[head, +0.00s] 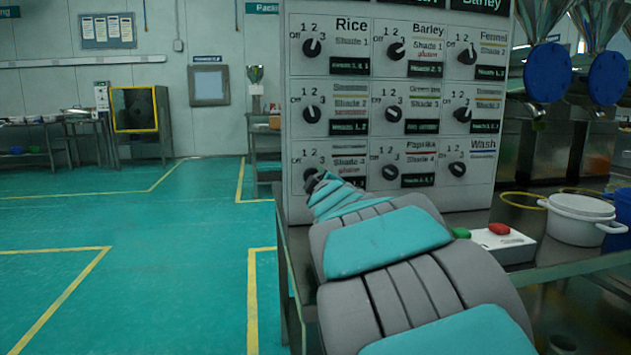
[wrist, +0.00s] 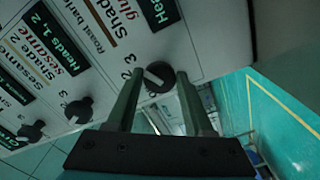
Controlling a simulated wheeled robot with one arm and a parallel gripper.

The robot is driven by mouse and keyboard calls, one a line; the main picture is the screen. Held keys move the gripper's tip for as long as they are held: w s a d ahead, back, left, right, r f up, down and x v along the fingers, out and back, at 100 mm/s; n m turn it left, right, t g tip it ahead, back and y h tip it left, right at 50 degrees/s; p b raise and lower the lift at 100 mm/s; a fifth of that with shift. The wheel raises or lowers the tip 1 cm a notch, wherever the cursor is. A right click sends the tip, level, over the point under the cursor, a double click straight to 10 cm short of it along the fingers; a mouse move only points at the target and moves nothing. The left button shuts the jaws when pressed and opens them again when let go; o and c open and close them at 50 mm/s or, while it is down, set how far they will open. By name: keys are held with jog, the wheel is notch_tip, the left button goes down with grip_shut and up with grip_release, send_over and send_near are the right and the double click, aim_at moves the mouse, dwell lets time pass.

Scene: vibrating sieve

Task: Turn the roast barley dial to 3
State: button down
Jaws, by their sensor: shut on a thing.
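The roast barley dial (wrist: 160,77) is a black knob with a white pointer line on the white panel (wrist: 190,40). The wrist view shows it between the two fingertips of my gripper (wrist: 159,80), which is shut on it. The pointer slants towards the printed numbers 2 and 3, but I cannot tell exactly which setting it marks. In the head view this dial sits at the panel's lower left, mostly hidden by my arm, and my gripper is hidden there too.
Other dials surround it, including the rice dial (head: 312,47), the paprika dial (head: 390,172) and the wash dial (head: 457,169). A box with a red button (head: 499,229) and a white pot (head: 578,222) stand on the table to the right. Open floor lies left.

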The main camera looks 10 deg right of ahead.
jog(key=shift+c, duration=1.5)
grip_release()
jog(key=shift+s, duration=0.1)
jog(key=s, duration=0.7)
jog(key=shift+s, duration=0.3)
jog(key=shift+f, duration=0.1)
